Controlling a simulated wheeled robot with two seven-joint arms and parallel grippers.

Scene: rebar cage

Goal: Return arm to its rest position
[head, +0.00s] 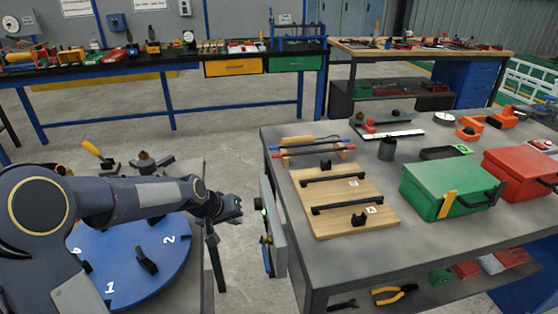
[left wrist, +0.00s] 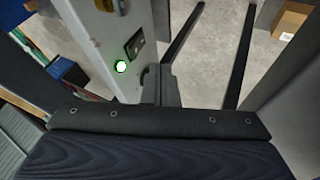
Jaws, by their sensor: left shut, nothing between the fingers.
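My left arm comes in from the left in the head view, stretched out over the blue round table. My left gripper (head: 232,207) is at its end, in the gap between the blue round table and the grey workbench. It is shut and empty. A grey panel box (head: 273,228) on the bench's left side stands just right of the gripper. In the left wrist view the box (left wrist: 104,42) shows close up, with a lit green-white button (left wrist: 121,66). The fingers (left wrist: 162,86) are dark and partly hard to make out. My right gripper is in neither view.
The blue round table (head: 130,262), marked with numbers, lies under my arm. The grey workbench (head: 420,255) holds a wooden board (head: 340,198) with black handles, a green box (head: 445,188) and a red box (head: 520,172). Open floor (head: 225,145) lies behind the gripper.

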